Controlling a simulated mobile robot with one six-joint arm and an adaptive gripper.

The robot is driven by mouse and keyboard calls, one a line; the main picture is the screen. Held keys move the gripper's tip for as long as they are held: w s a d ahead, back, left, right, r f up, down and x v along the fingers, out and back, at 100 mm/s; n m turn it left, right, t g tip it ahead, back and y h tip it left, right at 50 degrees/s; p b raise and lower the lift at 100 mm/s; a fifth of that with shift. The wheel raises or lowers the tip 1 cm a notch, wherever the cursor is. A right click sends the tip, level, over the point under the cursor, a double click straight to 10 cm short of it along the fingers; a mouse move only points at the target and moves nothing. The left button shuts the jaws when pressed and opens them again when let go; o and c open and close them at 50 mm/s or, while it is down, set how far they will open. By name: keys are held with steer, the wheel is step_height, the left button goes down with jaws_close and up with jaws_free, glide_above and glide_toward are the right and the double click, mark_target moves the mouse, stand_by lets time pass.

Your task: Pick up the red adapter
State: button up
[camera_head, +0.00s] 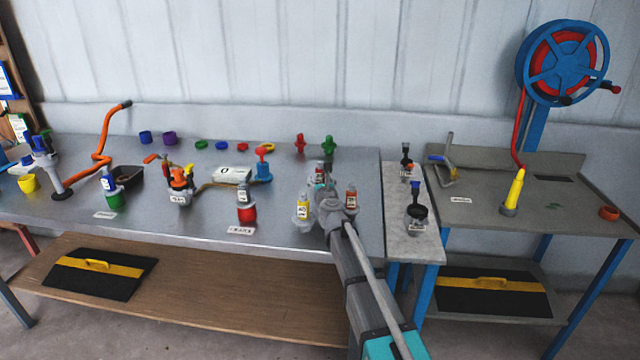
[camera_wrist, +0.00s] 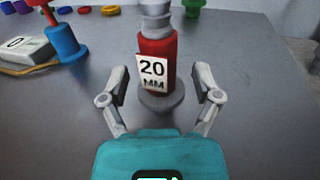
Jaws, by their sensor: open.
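A red adapter (camera_wrist: 155,48) with a grey top, a wide grey base and a white "20 MM" label stands upright on the table in the wrist view. My gripper (camera_wrist: 160,78) is open, with one finger to the left of the adapter and one to the right. Neither finger visibly touches it; I cannot tell how far the tips reach along its depth. In the head view, my gripper (camera_head: 321,184) is over the right part of the steel table and partly hides the adapter there.
A blue-and-red part (camera_head: 263,166) and a white box (camera_head: 232,175) are to the left. Red (camera_head: 300,143) and green (camera_head: 329,145) fittings stand behind.

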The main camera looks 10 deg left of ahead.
steer(key=shift+w+a, duration=0.15)
steer(key=shift+w, duration=0.45)
jaws_close()
stand_by(0.3)
